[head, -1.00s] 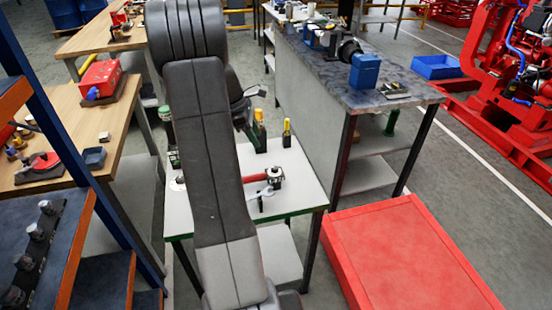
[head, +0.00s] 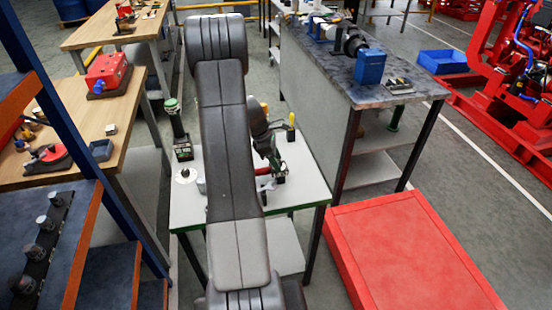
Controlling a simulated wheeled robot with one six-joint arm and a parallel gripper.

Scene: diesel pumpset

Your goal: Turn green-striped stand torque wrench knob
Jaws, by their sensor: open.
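The stand (head: 297,196) is a small table with a white top and a green-striped edge. The torque wrench (head: 263,171) lies on it; only a short piece of its red handle shows, and my arm hides the rest. I cannot make out its knob. My gripper (head: 275,163) is dark and partly hidden behind my arm. It points down above the wrench's right end, open, with no object visible in it. I cannot tell whether it touches the wrench.
A silver spanner (head: 266,186) lies near the wrench. A green-topped device (head: 176,125) and a yellow-topped bottle (head: 291,127) stand at the back. A grey bench (head: 350,85) is behind right, a red platform (head: 408,255) front right, and a blue rack (head: 75,135) left.

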